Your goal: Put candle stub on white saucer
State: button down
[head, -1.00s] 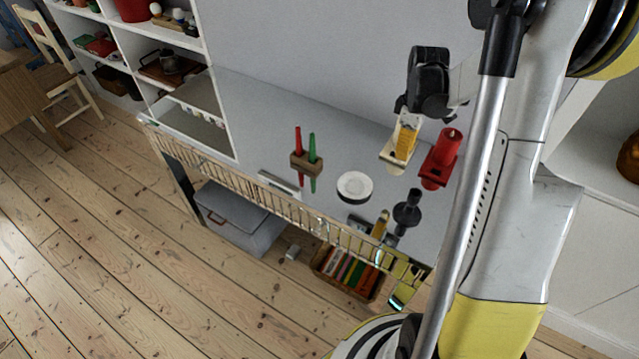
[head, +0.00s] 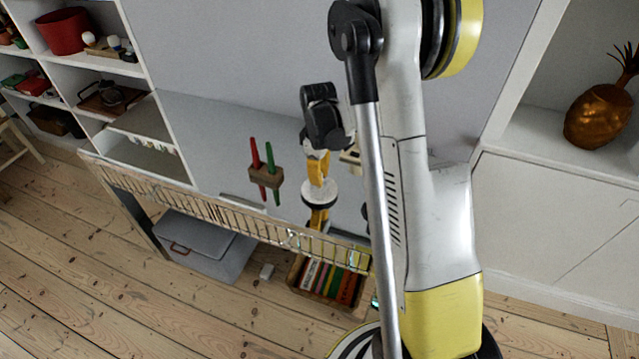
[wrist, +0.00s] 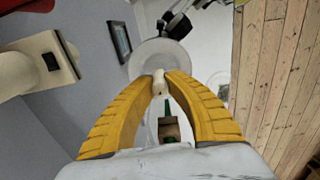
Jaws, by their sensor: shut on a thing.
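The candle stub (wrist: 158,84) is small and cream-coloured. My gripper (wrist: 159,80) has its yellow fingers closed on it, tips around its sides. In the wrist view the white saucer (wrist: 147,58) lies beyond the fingertips, with the stub over its near part. In the head view my gripper (head: 318,178) points down at the saucer (head: 322,196) on the glossy grey surface. The fingers and wrist hide the stub there. I cannot tell whether the stub touches the saucer.
A wooden block (head: 266,178) with a red and a green candle stands left of the saucer. A black candlestick (wrist: 178,22) and a cream holder (wrist: 40,62) are near it in the wrist view. A wire rail (head: 250,226) runs along the front edge.

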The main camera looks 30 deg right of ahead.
jog(key=shift+f, duration=0.85)
jog(key=shift+f, duration=0.15)
jog(key=c, duration=1.4)
grip_release()
jog(key=shift+c, duration=0.2)
